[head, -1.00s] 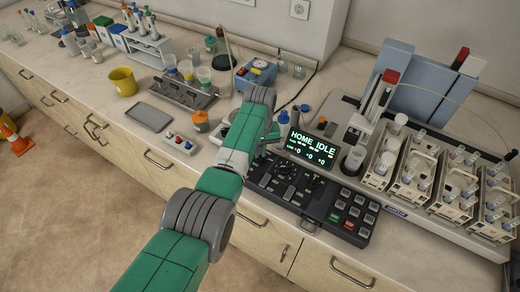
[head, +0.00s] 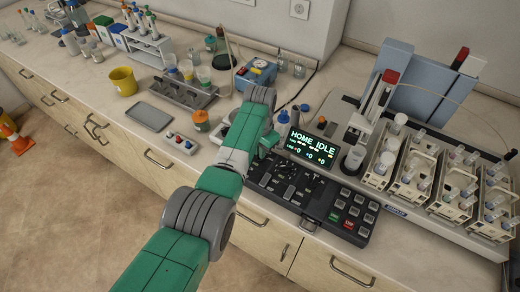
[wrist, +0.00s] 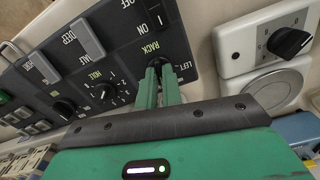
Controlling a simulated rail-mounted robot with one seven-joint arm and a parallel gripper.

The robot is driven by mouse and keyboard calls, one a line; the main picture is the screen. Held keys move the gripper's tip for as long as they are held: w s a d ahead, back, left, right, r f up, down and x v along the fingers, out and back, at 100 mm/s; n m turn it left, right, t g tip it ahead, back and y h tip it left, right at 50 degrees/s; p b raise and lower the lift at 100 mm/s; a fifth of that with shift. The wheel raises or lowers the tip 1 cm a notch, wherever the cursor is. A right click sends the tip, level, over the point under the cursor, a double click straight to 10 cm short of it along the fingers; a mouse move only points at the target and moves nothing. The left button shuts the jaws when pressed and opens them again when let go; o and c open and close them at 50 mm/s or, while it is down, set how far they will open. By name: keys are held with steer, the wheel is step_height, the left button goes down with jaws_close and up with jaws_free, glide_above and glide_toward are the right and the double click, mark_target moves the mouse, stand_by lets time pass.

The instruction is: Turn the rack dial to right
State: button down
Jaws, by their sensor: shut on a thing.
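The rack dial (wrist: 156,63) is a small black knob under the word RACK on the dark control panel (wrist: 115,55), with LEFT lettering beside it. In the wrist view my gripper (wrist: 158,72) has its two green fingers closed on the dial, hiding most of it and its pointer. In the head view my gripper (head: 266,149) is at the upper left of the control panel (head: 315,208), left of the lit display (head: 312,146), which reads HOME IDLE. The dial cannot be made out in the head view.
Beside RACK on the panel are a HOLE dial (wrist: 103,91) and several rocker switches. A white box with a black knob (wrist: 290,42) stands close to the fingers. Tube racks (head: 412,170) fill the right. A yellow mug (head: 123,80) and a grey tray (head: 149,116) lie left.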

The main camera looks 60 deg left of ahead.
steer(key=shift+m, duration=1.1)
steer(key=c, duration=1.6)
jaws_free()
steer(key=shift+o, duration=0.2)
step_height(320, 180, up, 8)
steer(key=shift+f+p, duration=0.1)
steer(key=shift+p, duration=1)
